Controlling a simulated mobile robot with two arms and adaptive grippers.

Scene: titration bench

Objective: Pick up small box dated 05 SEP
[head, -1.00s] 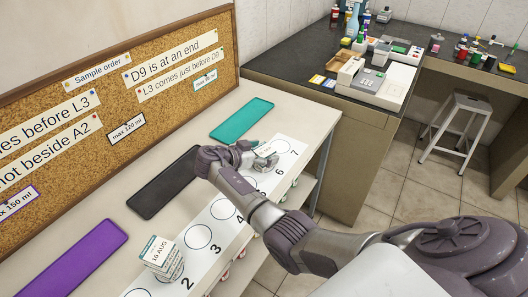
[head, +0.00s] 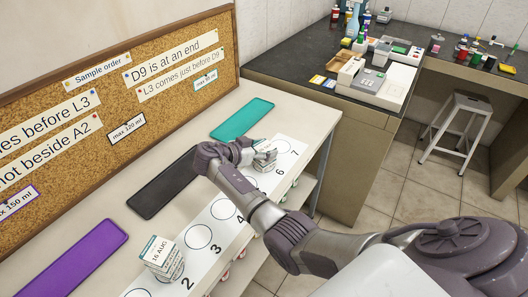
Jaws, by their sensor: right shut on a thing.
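A small pale box (head: 264,146) with a printed label is at my right gripper, over the white numbered strip (head: 228,228) near the number 6. The print on it is too small to read. My right gripper (head: 260,157) is shut on this box, and its fingers hide part of it. Another small box (head: 161,252), labelled 16 AUG, stands on the strip near the number 2. My left gripper is out of view.
Purple (head: 73,257), black (head: 166,180) and teal (head: 242,119) mats lie on the bench between the strip and the cork board (head: 118,95).

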